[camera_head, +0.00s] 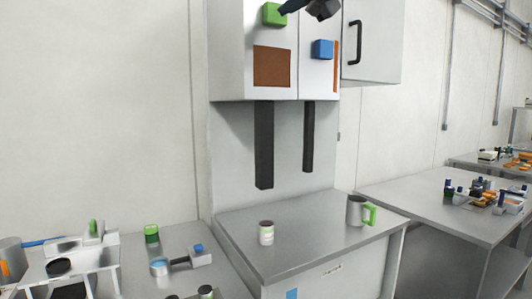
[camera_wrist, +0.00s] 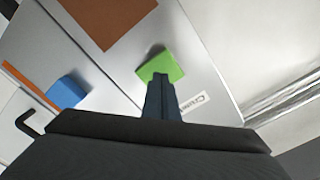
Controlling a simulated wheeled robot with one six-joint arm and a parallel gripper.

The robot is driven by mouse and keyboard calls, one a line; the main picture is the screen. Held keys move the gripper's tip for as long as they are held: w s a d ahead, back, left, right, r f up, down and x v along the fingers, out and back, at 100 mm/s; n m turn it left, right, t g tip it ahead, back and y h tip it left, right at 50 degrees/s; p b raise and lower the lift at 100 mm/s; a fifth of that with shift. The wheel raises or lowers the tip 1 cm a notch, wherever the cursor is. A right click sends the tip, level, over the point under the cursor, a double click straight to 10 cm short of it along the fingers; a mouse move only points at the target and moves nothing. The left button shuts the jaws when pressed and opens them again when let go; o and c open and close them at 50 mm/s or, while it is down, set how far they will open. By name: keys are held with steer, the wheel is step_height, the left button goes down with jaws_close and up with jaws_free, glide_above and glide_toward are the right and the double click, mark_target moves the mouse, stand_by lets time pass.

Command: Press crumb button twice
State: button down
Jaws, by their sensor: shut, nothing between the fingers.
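The crumb button is a green block (camera_head: 274,14) on the front of the white cabinet, high up in the head view. In the wrist view the green button (camera_wrist: 158,66) sits beside a label (camera_wrist: 193,107) that seems to read "Crumb". My gripper (camera_head: 283,10) is shut and empty, its dark fingertips at the right side of the green button in the head view. In the wrist view the fingertips (camera_wrist: 160,80) overlap the button's near edge. Whether they touch it or press it in, I cannot tell.
A blue button (camera_head: 322,49) is on the neighbouring panel. Two dark chutes (camera_head: 264,145) hang below the cabinet. A jar (camera_head: 266,234) and a green-handled mug (camera_head: 355,211) stand on the grey counter (camera_head: 300,262). An open-looking cabinet door (camera_head: 374,40) is at the right.

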steer(key=shift+b+v, duration=1.15)
steer(key=shift+v, duration=1)
steer(key=shift+f, duration=0.1)
steer(key=s+d+f+g+h, duration=0.1)
steer(key=d+f+g+h, duration=0.25)
steer(key=f, duration=1.75)
steer(key=d+f+g+h, duration=0.3)
steer(key=d+f, duration=0.2)
steer(key=f, duration=1.6)
steer(key=s+d+f+g+h, duration=0.1)
steer(key=s+d+f+g, duration=0.15)
steer(key=s+f, duration=0.5)
steer(key=s+d+f+g+h, duration=0.1)
steer(key=s+d+f, duration=0.3)
steer(key=f, duration=0.7)
steer(key=s+d+f+n+g, duration=0.1)
steer(key=s+d+f+g, duration=0.1)
steer(key=s+f, duration=0.4)
steer(key=s+d+f+n+g+h, duration=0.1)
steer(key=s+f+g, duration=0.1)
steer(key=s+f, duration=0.5)
steer(key=s, duration=0.5)
steer(key=shift+s+d+f, duration=0.25)
steer(key=shift+d, duration=0.15)
steer(key=shift+h, duration=0.25)
